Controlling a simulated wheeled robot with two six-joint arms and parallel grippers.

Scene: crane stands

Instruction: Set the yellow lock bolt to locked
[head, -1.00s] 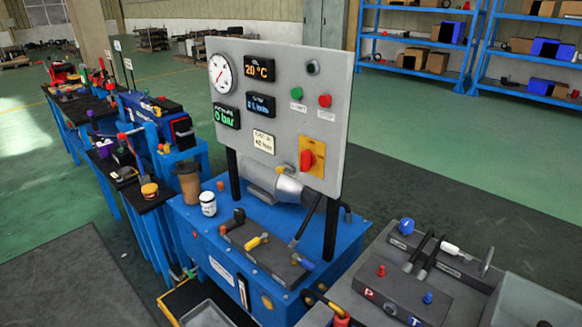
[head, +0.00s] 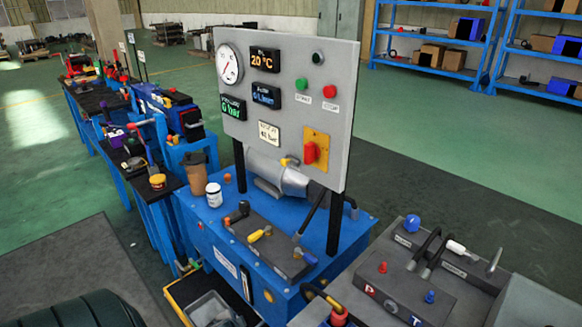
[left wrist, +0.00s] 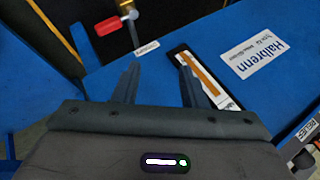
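A small yellow-handled part (head: 258,234) sits on the dark block (head: 270,249) on top of the blue tank (head: 352,246) in the head view. I cannot tell whether it is the yellow lock bolt or how it is set. In the left wrist view my left gripper (left wrist: 160,82) is open and its two fingers are apart with nothing between them. They point over the tank's blue face, by a sight gauge with an orange strip (left wrist: 204,76) and a white label (left wrist: 254,58). No yellow bolt is clear in that view. My right gripper is not in view.
A red-handled valve (left wrist: 113,25) is close ahead of the left fingers. A grey panel (head: 290,110) with gauges and buttons stands over the tank. A brown cup (head: 195,172) and white jar (head: 214,195) stand on the tank. A grey bench (head: 478,302) is at right.

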